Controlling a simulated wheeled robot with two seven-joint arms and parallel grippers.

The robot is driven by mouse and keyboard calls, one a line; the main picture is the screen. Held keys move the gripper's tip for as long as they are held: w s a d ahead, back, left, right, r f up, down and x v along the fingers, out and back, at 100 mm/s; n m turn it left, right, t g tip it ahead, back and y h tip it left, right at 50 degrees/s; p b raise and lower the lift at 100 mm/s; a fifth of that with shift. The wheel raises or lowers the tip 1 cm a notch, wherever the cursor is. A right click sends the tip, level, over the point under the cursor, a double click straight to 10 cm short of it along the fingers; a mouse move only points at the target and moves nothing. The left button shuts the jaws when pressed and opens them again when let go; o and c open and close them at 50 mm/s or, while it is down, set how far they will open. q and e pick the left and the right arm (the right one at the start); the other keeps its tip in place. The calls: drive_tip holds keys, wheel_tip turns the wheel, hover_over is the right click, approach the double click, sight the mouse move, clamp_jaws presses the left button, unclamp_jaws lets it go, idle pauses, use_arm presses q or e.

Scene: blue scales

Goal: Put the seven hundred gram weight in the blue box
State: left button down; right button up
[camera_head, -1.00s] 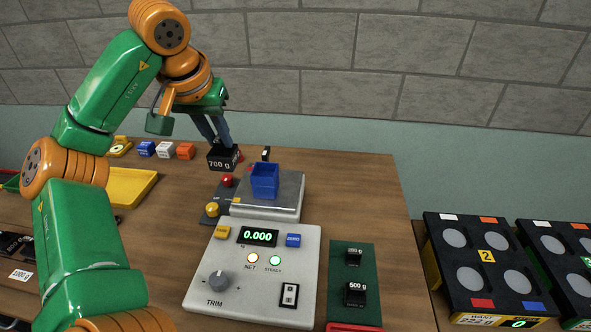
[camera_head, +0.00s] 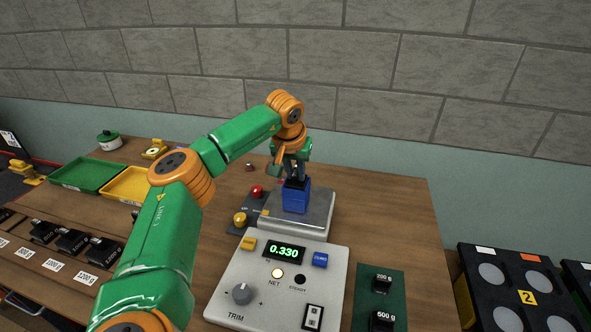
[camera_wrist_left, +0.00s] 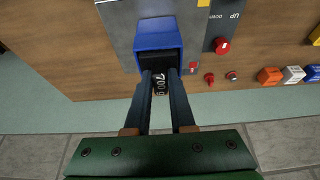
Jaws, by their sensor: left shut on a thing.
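The blue box (camera_head: 296,201) stands on the scale's grey weighing plate (camera_head: 318,208); it also shows in the left wrist view (camera_wrist_left: 158,38). My left gripper (camera_head: 296,175) is over the box, fingers pointing down, shut on the black 700 g weight (camera_wrist_left: 159,85), whose white lettering shows between the fingers. In the head view the weight is a dark shape at the box's mouth. The box walls and my fingers hide how deep it sits. The scale display (camera_head: 284,252) reads 0.330. The NET lamp is lit and the STEADY lamp is dark. My right gripper is not in view.
A green mat (camera_head: 378,300) right of the control panel holds 200 g and 500 g weights. Red and yellow knobs stand left of the plate. Green (camera_head: 88,174) and yellow (camera_head: 126,185) trays lie farther left. Bare wood lies right of the scale.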

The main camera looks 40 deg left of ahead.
use_arm(q)
drive_tip(key=c, duration=1)
unclamp_jaws()
drive_tip(key=shift+w, duration=0.15)
drive_tip(key=shift+o, duration=1.2)
drive_tip(key=shift+s+d+r, duration=0.15)
drive_tip(key=shift+s+r, duration=0.1)
drive_tip(key=shift+s, duration=0.05)
drive_tip(key=b+v, duration=0.1)
drive_tip(key=v, duration=1.1)
drive_tip(key=shift+f, duration=0.15)
